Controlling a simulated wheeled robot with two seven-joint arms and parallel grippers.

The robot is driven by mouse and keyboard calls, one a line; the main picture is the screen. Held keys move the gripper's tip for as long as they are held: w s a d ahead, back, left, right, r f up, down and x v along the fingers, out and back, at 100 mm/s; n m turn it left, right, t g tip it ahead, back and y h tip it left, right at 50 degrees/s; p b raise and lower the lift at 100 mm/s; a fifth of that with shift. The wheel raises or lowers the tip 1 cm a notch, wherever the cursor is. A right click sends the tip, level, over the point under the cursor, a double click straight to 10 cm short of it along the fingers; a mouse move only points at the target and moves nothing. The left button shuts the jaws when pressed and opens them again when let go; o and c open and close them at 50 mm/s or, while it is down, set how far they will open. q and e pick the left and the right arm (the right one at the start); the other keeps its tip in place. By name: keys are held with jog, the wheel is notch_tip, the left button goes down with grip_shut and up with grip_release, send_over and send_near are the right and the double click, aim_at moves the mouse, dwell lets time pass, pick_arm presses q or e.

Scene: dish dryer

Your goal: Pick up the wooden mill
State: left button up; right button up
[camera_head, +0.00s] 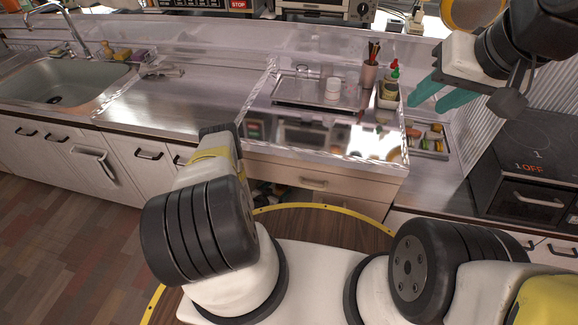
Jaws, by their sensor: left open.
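I cannot make out a wooden mill for certain in the head view. Small condiment bottles (393,76), one with a red cap, stand in a holder (387,101) on the counter's right part. My right gripper (425,106) hangs at the upper right, to the right of these bottles in the picture. Its two teal fingers are apart, with nothing visible between them. My left arm reaches up from the bottom centre toward the counter front, and its gripper does not show. Parts of the counter behind the right gripper are hidden.
A tray (281,91) holds a white cup (333,88) and glassware. A utensil pot (370,74) stands beside it. A case of colourful items (429,147) lies at right. A sink (62,83) is far left; bare steel counter (185,100) lies between. A stove (533,145) stands right.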

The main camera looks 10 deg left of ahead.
pick_arm(q)
jog(key=shift+x, duration=0.95)
jog(key=shift+c, duration=0.5)
grip_shut()
